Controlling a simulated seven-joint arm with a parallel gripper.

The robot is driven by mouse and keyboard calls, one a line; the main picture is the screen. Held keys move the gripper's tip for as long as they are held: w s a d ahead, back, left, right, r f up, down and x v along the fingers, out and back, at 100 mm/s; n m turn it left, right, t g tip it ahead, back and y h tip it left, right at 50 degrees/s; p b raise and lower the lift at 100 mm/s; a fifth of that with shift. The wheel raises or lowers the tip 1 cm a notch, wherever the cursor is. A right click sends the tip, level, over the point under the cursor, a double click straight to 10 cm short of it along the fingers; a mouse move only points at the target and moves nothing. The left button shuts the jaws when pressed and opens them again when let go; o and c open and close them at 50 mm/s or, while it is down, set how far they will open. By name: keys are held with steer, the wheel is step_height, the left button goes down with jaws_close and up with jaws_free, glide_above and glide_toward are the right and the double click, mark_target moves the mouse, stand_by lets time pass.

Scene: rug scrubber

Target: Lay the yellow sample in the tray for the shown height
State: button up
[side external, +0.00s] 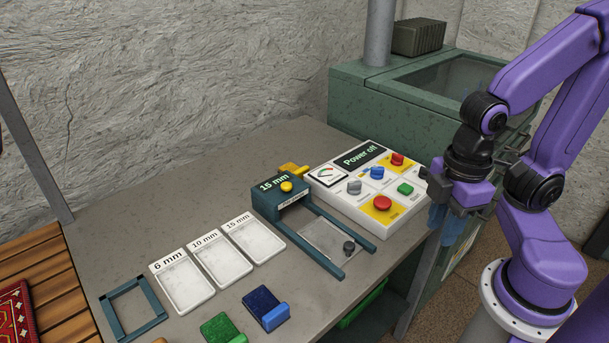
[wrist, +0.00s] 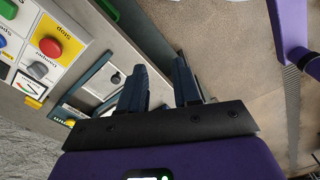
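A yellow piece (side external: 293,169), likely the yellow sample, shows behind the dark teal gauge (side external: 268,206); most of it is hidden. The gauge display reads 15 mm. White trays labelled 6 mm (side external: 184,282), 10 mm (side external: 221,260) and 15 mm (side external: 256,241) lie in a row to its left, all empty. My gripper (side external: 440,216) hangs beyond the table's right edge, right of the control panel and well away from the yellow piece and trays. In the wrist view its two blue fingers (wrist: 161,78) are apart with nothing between them.
The white control panel (side external: 350,203), showing Power off, stands right of the gauge. Blue (side external: 264,306) and green (side external: 219,328) samples lie at the front, beside an empty teal frame (side external: 108,312). Gauge rails (side external: 350,232) flank a clear plate with a dark knob (side external: 349,248). A green machine stands behind.

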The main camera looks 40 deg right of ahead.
steer(key=w+a+r+m, duration=0.2)
steer(key=w+a+m, duration=0.15)
steer(key=w, duration=0.35)
steer(key=w+a+r+m, duration=0.1)
steer(key=w+a+m, duration=0.1)
steer(key=w+m, duration=0.4)
steer(key=w+r+m, duration=0.1)
steer(key=w+m, duration=0.5)
steer(key=w, duration=0.7)
steer(key=m, duration=1.5)
glide_above(301, 169)
step_height(301, 169, down, 3)
step_height(301, 169, down, 12)
steer(key=shift+s+d+r, duration=0.1)
steer(key=shift+s, duration=0.05)
steer(key=shift+f, duration=2.55)
jaws_close()
